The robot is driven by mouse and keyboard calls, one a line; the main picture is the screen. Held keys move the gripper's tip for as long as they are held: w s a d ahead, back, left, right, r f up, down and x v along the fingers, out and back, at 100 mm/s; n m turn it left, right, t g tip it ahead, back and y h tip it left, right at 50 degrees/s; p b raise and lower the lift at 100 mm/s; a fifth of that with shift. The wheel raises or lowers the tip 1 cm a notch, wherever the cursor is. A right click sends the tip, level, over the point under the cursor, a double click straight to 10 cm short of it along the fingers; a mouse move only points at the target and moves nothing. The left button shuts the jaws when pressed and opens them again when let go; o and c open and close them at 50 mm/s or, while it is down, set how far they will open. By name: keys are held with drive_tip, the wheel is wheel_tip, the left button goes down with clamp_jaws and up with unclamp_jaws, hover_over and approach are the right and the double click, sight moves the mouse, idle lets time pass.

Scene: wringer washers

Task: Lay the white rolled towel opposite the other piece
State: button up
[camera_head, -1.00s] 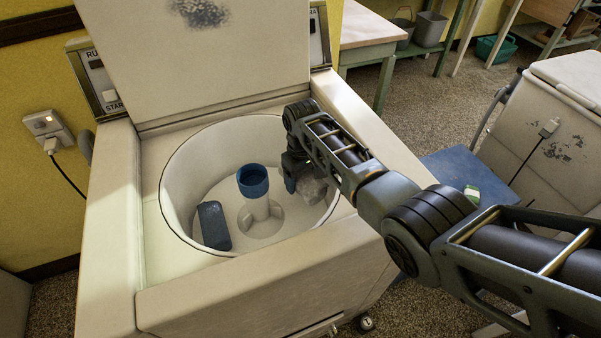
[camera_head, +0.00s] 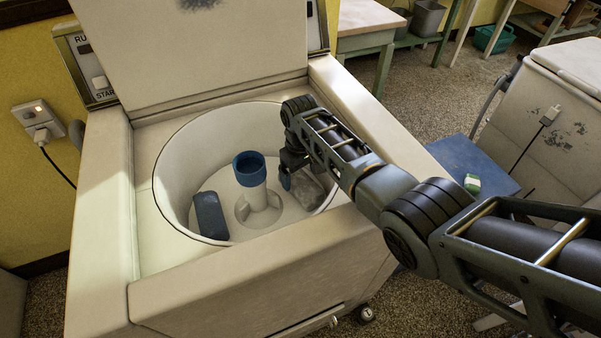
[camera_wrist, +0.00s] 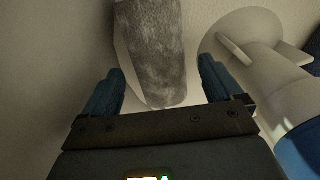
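The white rolled towel (camera_head: 307,188) looks pale grey and mottled. It lies inside the washer drum (camera_head: 175,190), right of the central agitator (camera_head: 258,195), near the drum's right wall. The other piece, a dark blue roll (camera_head: 210,215), leans at the drum's left side, across the agitator. My gripper (camera_head: 287,178) is down in the drum at the towel. In the wrist view my gripper (camera_wrist: 160,88) has its blue fingers spread apart. The towel (camera_wrist: 152,50) lies just ahead of the gap between them, with no finger clearly touching it. My arm partly covers the towel in the head view.
The agitator has a blue cap (camera_head: 249,163) and stands close to my gripper. The raised lid (camera_head: 200,50) is behind the drum. A blue platform (camera_head: 470,165) with a green-and-white item (camera_head: 472,183) and another washer (camera_head: 545,120) are to the right.

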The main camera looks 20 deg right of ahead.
drive_tip(key=shift+o, duration=0.5)
drive_tip(key=shift+f, duration=0.1)
wheel_tip(320, 180, up, 8)
